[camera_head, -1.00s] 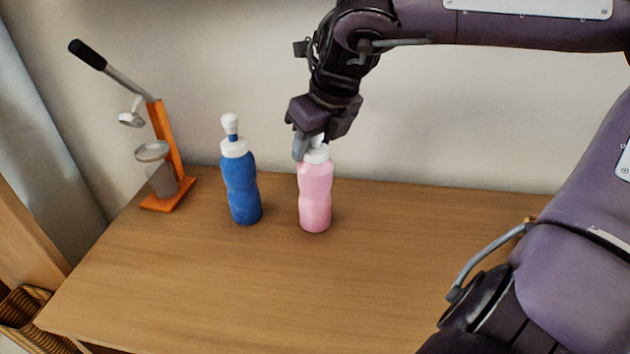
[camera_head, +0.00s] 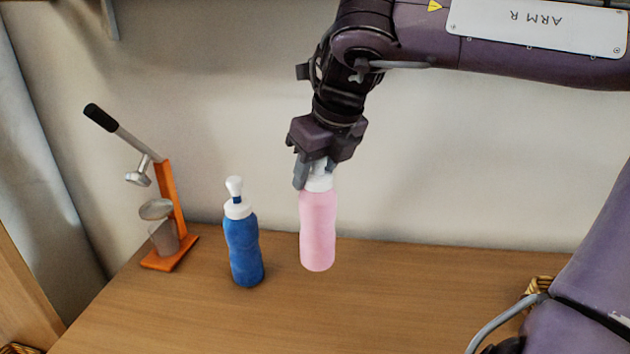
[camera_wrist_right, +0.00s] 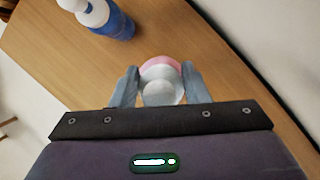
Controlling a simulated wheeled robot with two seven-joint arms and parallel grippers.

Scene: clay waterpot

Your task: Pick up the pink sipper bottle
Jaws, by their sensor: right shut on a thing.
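The pink sipper bottle (camera_head: 318,230) hangs upright from my right gripper (camera_head: 315,176), its base a little above the table. The gripper points down and is shut on the bottle's white top. In the right wrist view, the white cap (camera_wrist_right: 161,88) sits between the two grey fingers, with a pink rim of the bottle behind it. The fingers partly hide the cap in the head view. My left gripper is not in view.
A blue bottle with a white top (camera_head: 243,248) stands just left of the pink one. An orange hand press (camera_head: 170,215) stands at the table's back left. A wicker basket (camera_head: 541,288) shows partly at right.

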